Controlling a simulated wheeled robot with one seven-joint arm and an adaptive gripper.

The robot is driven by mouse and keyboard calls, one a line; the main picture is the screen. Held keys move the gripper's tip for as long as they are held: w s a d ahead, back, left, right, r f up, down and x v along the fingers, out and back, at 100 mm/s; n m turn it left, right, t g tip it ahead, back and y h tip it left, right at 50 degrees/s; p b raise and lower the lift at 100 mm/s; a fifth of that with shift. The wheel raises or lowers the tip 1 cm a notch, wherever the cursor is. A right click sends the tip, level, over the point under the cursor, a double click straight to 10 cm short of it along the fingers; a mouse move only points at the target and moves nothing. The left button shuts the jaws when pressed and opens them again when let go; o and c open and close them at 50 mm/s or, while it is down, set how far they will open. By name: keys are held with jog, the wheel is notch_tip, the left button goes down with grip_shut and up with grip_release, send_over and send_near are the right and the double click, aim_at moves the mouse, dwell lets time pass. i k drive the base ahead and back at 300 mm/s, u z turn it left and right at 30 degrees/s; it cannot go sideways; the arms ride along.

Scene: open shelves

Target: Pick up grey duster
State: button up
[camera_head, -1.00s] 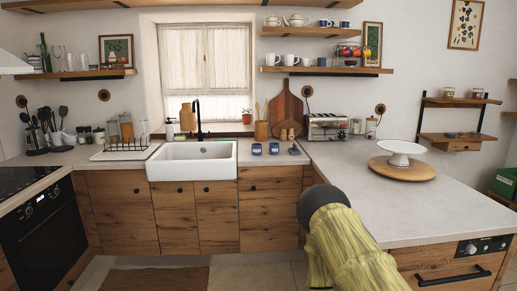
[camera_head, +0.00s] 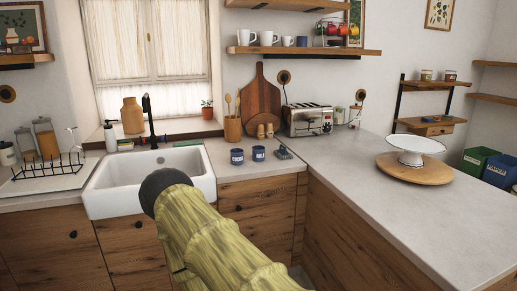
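My arm, yellow-green with a dark rounded end, rises from the bottom of the view in front of the sink and cabinets. The fingers of my gripper do not show. The grey item is clear of my arm in the picture.
The white sink (camera_head: 200,184) is to the left. A white cake stand (camera_head: 415,145) sits on the right counter (camera_head: 400,215), whose front part is clear.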

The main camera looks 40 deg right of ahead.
aim_at(282, 154)
jog(key=z, duration=0.5)
jog(key=i, duration=1.45)
jog(key=z, duration=0.85)
